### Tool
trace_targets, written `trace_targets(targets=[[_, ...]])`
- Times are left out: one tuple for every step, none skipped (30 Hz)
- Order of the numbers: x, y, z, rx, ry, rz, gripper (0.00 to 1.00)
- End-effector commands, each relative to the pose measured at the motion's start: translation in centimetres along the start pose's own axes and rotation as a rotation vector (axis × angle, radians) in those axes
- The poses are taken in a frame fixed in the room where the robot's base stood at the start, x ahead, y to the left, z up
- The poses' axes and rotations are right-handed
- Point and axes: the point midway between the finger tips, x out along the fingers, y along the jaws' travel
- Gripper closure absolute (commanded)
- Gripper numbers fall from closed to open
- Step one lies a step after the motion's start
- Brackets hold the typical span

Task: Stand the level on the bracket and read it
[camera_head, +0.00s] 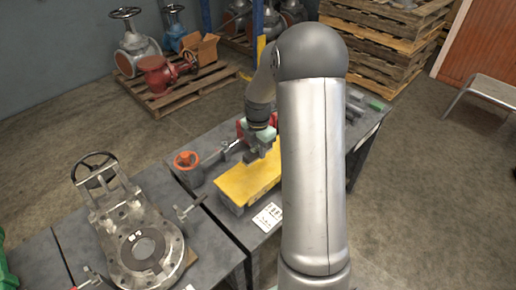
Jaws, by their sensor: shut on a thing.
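My gripper (262,143) is over the near part of the workbench, above the far end of a yellow slab-like piece (247,186). It is shut on a small dark grey thing (251,157) just above or on the yellow surface. I cannot tell whether this is the level, or whether it touches the yellow piece. No level or bracket can be named with certainty at this size. My arm hides the bench to the right of the yellow piece.
A large grey valve (142,246) with a handwheel lies on the left bench. An orange handwheel (187,160) and a white printed card (268,217) are near the yellow piece. Pallets (188,87) with valves stand behind.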

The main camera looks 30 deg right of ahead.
Motion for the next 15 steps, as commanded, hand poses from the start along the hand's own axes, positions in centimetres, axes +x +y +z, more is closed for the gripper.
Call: trace_targets(targets=[[-0.1,0.0,0.1,0.001,0.001,0.001,1.00],[0.2,0.0,0.0,0.000,0.001,0.001,1.00],[0.4,0.0,0.0,0.000,0.001,0.000,1.00],[0.6,0.0,0.0,0.000,0.001,0.000,1.00],[0.8,0.0,0.0,0.000,0.001,0.000,1.00],[1.1,0.0,0.0,0.000,0.001,0.001,1.00],[1.4,0.0,0.0,0.000,0.001,0.001,1.00],[1.7,0.0,0.0,0.000,0.001,0.001,1.00],[2.1,0.0,0.0,0.000,0.000,0.001,1.00],[2.4,0.0,0.0,0.000,0.000,0.001,1.00],[2.7,0.0,0.0,0.000,0.000,0.001,1.00],[3.2,0.0,0.0,0.000,0.000,0.001,1.00],[3.5,0.0,0.0,0.001,0.000,0.000,1.00],[3.9,0.0,0.0,0.001,0.000,0.000,1.00],[4.3,0.0,0.0,0.001,0.000,0.000,1.00]])
